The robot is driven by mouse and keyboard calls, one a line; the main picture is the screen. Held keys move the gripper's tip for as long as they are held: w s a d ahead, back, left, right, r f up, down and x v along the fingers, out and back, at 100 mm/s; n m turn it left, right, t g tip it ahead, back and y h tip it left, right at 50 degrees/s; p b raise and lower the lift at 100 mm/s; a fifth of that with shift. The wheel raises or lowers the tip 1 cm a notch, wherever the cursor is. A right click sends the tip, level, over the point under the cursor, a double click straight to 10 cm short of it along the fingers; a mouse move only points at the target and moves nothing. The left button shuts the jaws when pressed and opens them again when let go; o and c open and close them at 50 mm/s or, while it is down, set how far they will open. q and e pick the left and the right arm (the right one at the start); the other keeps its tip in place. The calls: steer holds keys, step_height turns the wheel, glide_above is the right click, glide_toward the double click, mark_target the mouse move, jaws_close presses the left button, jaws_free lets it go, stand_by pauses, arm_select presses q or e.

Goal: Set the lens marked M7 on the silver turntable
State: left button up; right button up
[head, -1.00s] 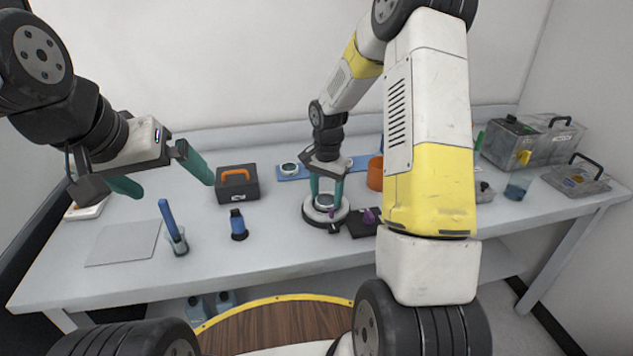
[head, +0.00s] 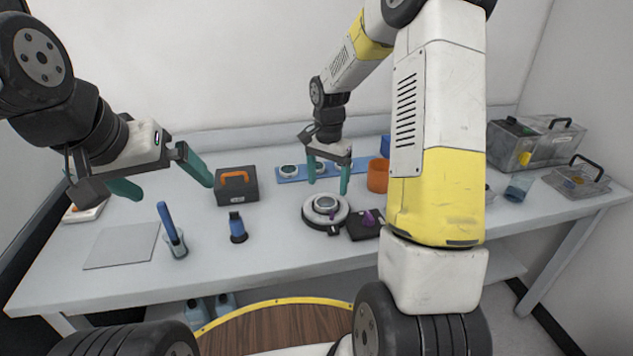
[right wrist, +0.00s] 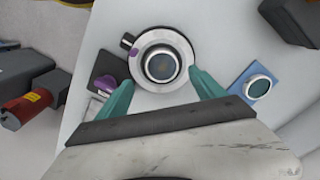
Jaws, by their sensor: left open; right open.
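The silver turntable (head: 309,216) stands at the middle of the bench on a dark base, and also shows in the right wrist view (right wrist: 186,52). A round lens (head: 325,203) in a pale ring lies flat on it, near its centre; the right wrist view also shows this lens (right wrist: 162,67). No M7 mark is legible. My right gripper (head: 328,188) is open and empty, behind and above the turntable, apart from the lens. My left gripper (head: 172,190) is open and empty above the left side of the bench.
A blue strip (head: 283,178) behind the turntable holds other round lenses. A dark pad (head: 358,232) with a purple piece adjoins the turntable at right.

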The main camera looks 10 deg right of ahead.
mark_target(326, 201)
steer(key=s+a+r+n+t, duration=0.1)
steer(key=s+r+n, duration=0.1)
steer(key=s+r, duration=0.5)
steer(key=s+r+n+t, duration=0.2)
steer(key=s+r, duration=0.2)
steer(key=r, duration=0.6)
steer(key=s+r+n+t+y, duration=0.1)
steer(key=s+n, duration=0.1)
steer(key=s, duration=0.4)
steer(key=s+a+r+n+t+y, duration=0.1)
steer(key=s+r+n+t, duration=0.1)
steer(key=s, duration=0.5)
steer(key=shift+a+n, duration=0.2)
steer(key=shift+n, duration=0.4)
steer(key=shift+s, duration=0.1)
